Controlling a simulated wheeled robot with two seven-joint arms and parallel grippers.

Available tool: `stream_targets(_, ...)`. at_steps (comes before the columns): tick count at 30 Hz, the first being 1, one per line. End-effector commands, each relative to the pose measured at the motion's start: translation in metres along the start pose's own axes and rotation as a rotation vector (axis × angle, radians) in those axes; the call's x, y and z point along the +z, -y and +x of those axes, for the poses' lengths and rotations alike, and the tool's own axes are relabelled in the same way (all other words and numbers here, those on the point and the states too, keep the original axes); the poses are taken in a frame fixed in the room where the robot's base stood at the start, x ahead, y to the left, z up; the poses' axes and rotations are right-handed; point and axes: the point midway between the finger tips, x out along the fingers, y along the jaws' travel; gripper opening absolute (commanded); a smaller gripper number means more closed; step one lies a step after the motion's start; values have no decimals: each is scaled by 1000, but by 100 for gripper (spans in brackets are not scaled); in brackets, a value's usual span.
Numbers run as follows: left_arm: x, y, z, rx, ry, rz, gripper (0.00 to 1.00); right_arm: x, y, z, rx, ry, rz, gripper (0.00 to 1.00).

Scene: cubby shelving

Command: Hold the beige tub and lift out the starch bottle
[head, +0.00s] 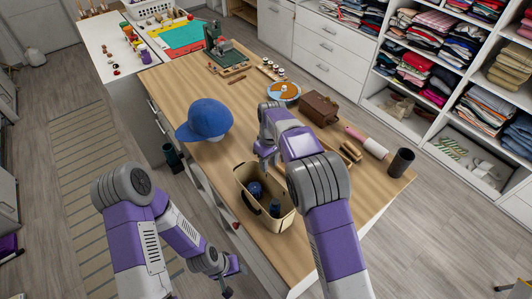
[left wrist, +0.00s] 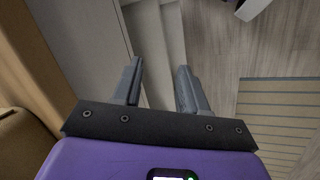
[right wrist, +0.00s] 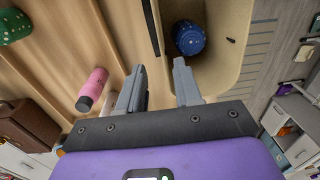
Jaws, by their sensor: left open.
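The beige tub (head: 284,222) stands on the near end of the wooden table, with a dark handle slot in its side. Two dark blue things show inside, a rounded one (head: 255,188) and another (head: 275,208); I cannot tell which is the starch bottle. In the right wrist view, one blue speckled round thing (right wrist: 188,38) sits in the tub (right wrist: 232,50). My right gripper (head: 268,164) is open at the tub's far end, its fingers (right wrist: 159,85) close to the rim. My left gripper (head: 230,277) is open and empty, low beside the table; its fingers (left wrist: 158,85) show apart.
A blue cap (head: 207,119) lies left of the tub. Open floor lies left of the table.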

Motion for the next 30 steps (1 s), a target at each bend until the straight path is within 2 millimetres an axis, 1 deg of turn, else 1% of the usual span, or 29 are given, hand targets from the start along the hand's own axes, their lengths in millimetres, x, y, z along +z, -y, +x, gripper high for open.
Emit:
stream_targets(2,-14,-5,-7,-1,-21,60,43,0,0,0,0,0,0,34)
stream_targets(5,-41,-19,-23,-4,-61,199,43,0,0,0,0,-1,0,34)
stream_targets(6,-55,-27,-33,-7,-82,272,43,0,0,0,0,0,0,34)
stream_targets(8,-76,-42,-51,-15,-115,395,43,0,0,0,0,-1,0,34)
stream_targets(9,-90,-52,-65,-22,-138,482,43,0,0,0,0,-1,0,34)
stream_targets(11,-108,-70,-88,-34,-171,612,43,0,0,0,0,-1,0,34)
stream_targets(12,-119,-82,-104,-44,-192,696,43,0,0,0,0,-1,0,34)
stream_targets(14,-132,-100,-128,-59,-223,814,43,0,0,0,0,0,0,34)
stream_targets(15,-139,-112,-144,-71,-244,887,43,0,0,0,0,-1,0,34)
stream_targets(17,-145,-128,-166,-85,-268,986,43,0,0,0,0,-1,0,34)
stream_targets(18,-146,-140,-178,-89,-277,1044,43,0,0,0,0,-1,0,34)
stream_targets(20,-141,-159,-188,-83,-281,1109,43,0,0,0,0,-1,0,34)
stream_targets(21,-136,-169,-191,-74,-275,1137,43,0,0,0,0,-1,0,34)
stream_targets(24,-125,-188,-195,-55,-267,1178,43,0,0,0,0,-1,0,34)
stream_targets(27,-120,-196,-197,-45,-263,1194,43,0,0,2,0,0,0,34)
stream_targets(30,-119,-198,-198,-42,-261,1198,43,0,0,10,-1,1,0,34)
